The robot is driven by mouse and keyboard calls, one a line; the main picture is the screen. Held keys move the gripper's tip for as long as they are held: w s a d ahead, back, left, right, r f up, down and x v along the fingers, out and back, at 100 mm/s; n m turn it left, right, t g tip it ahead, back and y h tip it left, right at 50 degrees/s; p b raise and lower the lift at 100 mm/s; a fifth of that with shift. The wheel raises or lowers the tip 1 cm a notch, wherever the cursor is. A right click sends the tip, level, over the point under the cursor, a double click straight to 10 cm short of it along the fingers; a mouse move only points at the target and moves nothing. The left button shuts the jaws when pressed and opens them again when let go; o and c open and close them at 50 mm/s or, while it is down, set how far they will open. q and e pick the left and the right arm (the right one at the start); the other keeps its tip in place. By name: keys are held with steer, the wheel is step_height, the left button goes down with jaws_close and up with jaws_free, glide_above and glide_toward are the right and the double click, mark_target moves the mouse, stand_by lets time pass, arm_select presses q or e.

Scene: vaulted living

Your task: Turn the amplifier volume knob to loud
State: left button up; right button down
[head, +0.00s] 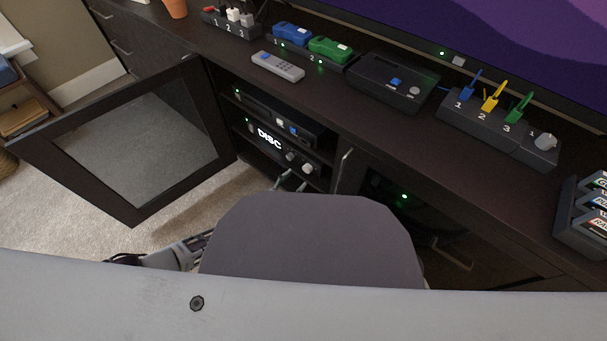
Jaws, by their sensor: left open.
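The amplifier (263,139) is the lower black unit inside the open cabinet bay, with a lit "DISC" display. Two round silver knobs are on the right of its front: one knob (291,155) and another knob (307,168) farther right. I cannot tell from any marking which one is the volume knob, nor read its setting. My left gripper (291,182) shows only as two grey fingertips just below and in front of the knobs. The fingertips are apart, with nothing seen between them. The rest of it is hidden behind my own body. My right gripper is not in view.
A glass-panelled cabinet door (135,140) stands open at left. Another black unit (277,119) sits above the amplifier. A closed cabinet door (420,225) is to the right. The cabinet top holds a remote (277,66), blue and green game cars, a console and a switch box (497,127).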

mark_target(306, 171)
arm_select(q)
steer(key=shift+b+x, duration=1.1)
steer(key=shift+x, duration=1.9)
steer(key=c, duration=1)
steer(key=shift+c, duration=0.2)
steer(key=shift+m+p, duration=0.35)
steer(key=shift+m, duration=0.35)
steer(key=o, duration=1)
steer(key=shift+o, duration=0.2)
steer(key=shift+s, duration=0.15)
